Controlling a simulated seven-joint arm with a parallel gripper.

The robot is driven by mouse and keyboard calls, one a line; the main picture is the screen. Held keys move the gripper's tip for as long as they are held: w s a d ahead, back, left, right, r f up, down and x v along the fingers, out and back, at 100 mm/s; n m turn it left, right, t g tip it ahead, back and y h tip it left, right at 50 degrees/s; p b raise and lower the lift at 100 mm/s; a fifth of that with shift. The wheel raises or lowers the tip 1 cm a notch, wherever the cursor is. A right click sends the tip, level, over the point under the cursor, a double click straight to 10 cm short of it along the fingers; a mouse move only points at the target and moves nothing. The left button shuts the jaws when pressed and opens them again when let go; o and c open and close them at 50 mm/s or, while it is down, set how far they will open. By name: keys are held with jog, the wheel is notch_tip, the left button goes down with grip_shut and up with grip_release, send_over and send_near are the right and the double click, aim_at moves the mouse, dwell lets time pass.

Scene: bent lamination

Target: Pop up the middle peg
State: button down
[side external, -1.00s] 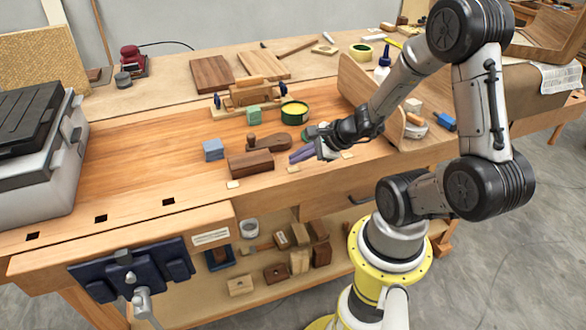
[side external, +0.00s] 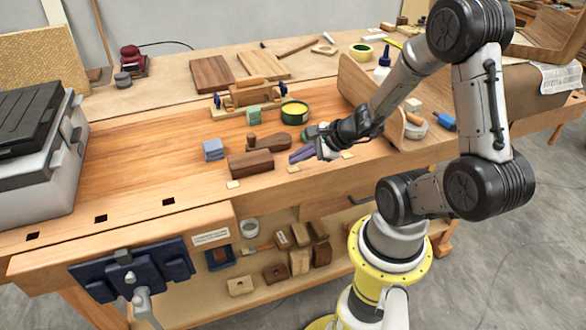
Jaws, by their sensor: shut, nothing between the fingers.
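Pale wooden pegs sit in a row along the front of the bench top. The left pale peg (side external: 233,184) is in front of a dark wooden block, the middle pale peg (side external: 293,169) is to its right, and the right pale peg (side external: 347,155) is further right. They look about level with the bench, though they are too small to tell exactly. My gripper (side external: 325,152) is shut and empty, low over the bench between the middle and right pegs. Its tips seem apart from the middle peg; contact cannot be told from this angle.
Purple items (side external: 302,154) lie just left of my gripper. A dark wooden block (side external: 250,164), a wooden plane (side external: 268,143) and a blue block (side external: 213,150) stand to the left. A curved wooden lamination (side external: 355,85) rises behind my arm.

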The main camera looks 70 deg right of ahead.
aim_at(298, 170)
jog(key=shift+f, duration=0.1)
jog(key=shift+f, duration=0.35)
jog(key=shift+f, duration=0.45)
dwell(1.1)
jog(key=shift+r, duration=0.8)
jog(key=shift+r, duration=2.55)
